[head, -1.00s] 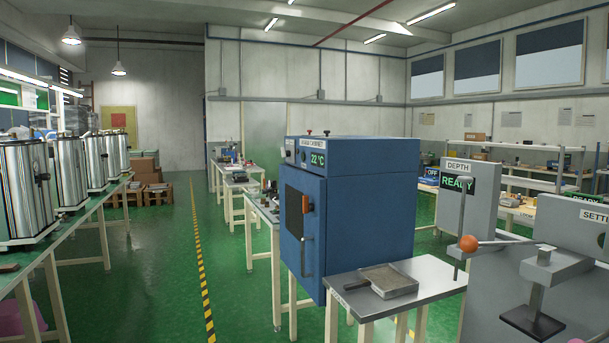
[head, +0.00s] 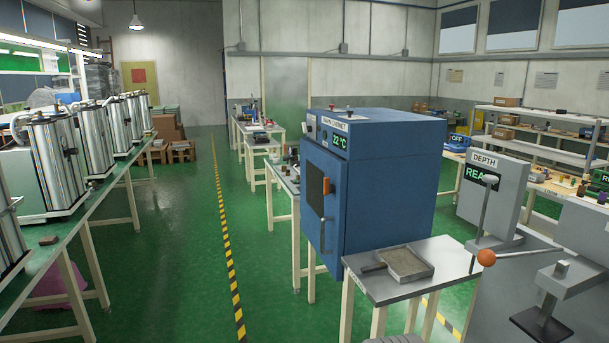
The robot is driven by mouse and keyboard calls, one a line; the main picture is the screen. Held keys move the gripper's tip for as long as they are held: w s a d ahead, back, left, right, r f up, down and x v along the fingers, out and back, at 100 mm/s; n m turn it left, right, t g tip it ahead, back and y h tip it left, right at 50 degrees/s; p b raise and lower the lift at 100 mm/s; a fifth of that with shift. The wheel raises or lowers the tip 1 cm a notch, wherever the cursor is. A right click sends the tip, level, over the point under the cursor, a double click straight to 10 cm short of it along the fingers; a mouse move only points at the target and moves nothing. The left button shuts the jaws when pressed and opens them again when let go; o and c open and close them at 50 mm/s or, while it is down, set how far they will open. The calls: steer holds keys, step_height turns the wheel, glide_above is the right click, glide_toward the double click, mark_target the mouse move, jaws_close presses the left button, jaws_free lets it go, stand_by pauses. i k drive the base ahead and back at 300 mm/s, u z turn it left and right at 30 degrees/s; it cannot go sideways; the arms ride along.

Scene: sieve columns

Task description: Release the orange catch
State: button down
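The orange catch (head: 326,186) is a small upright block on the door of the blue cabinet (head: 392,180), near the door's right edge and above a dark vertical handle (head: 322,235). The cabinet door looks shut. The cabinet's display reads 22 °C. My gripper is not in view, and nothing touches the catch.
A metal-topped table (head: 432,262) with a shallow grey tray (head: 405,264) stands right of the cabinet's front. A lever with an orange ball (head: 486,258) juts out at the right. A long bench of shiny cylinders (head: 62,165) lines the left. The green floor (head: 180,250) between is clear.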

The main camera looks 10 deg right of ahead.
mark_target(326, 186)
steer(key=u, duration=0.5)
steer(key=i, duration=3.7)
steer(key=z, duration=0.45)
